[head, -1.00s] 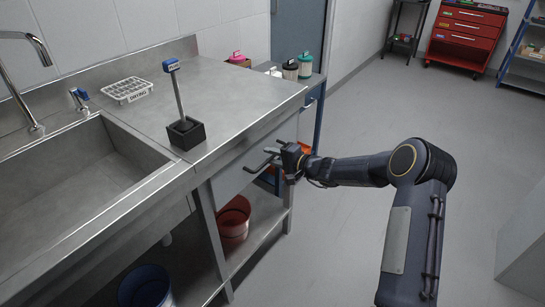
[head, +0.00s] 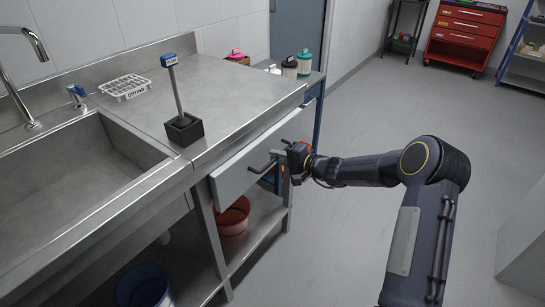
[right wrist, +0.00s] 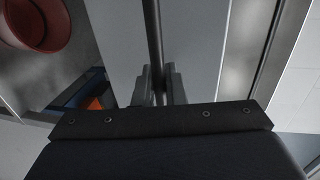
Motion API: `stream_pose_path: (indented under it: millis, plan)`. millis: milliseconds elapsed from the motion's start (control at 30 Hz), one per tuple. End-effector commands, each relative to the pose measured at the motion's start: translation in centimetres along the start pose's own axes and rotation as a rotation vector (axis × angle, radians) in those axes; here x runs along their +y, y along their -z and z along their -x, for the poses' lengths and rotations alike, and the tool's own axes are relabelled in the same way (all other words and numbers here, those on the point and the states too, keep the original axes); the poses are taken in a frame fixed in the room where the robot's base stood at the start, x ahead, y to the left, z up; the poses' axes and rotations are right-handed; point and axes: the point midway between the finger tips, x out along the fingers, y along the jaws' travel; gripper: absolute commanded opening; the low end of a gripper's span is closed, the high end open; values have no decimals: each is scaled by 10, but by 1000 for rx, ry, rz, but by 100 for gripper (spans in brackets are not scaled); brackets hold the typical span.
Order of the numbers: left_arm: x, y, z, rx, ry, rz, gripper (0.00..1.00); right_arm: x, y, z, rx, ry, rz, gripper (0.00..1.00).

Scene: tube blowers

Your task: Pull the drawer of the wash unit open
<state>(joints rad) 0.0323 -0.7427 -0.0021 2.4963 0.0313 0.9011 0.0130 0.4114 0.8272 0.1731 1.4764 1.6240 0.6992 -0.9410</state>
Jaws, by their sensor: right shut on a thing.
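The steel wash unit (head: 222,92) has a grey drawer (head: 238,174) under its worktop, right of the sink. The drawer front stands out a little from the frame below the worktop edge. Its bar handle (head: 262,166) runs along the front. My right gripper (head: 281,157) is shut on the handle near its far end. In the right wrist view the dark handle bar (right wrist: 153,40) runs down between the two fingers (right wrist: 158,88), with the pale drawer front (right wrist: 195,40) behind it. The inside of the drawer is hidden. My left gripper is not in view.
A red bucket (head: 234,218) and a blue bucket (head: 145,287) stand low under the unit. A black holder (head: 184,129) with an upright tool and a white rack (head: 125,87) stand on top. The floor (head: 370,225) right of the unit is open.

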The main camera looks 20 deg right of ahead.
Motion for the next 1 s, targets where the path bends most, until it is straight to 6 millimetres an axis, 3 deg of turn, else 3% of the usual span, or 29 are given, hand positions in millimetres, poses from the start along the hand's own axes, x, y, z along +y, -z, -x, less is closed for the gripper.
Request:
stream_pose_path:
  millis: [300,700,1000]
  plan:
    - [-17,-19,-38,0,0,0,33,23,1,77,5,-1,2,0]
    - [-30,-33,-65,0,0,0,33,41,0,178,3,-2,-1,0]
    - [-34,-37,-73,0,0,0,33,49,-1,224,0,-1,-2,0]
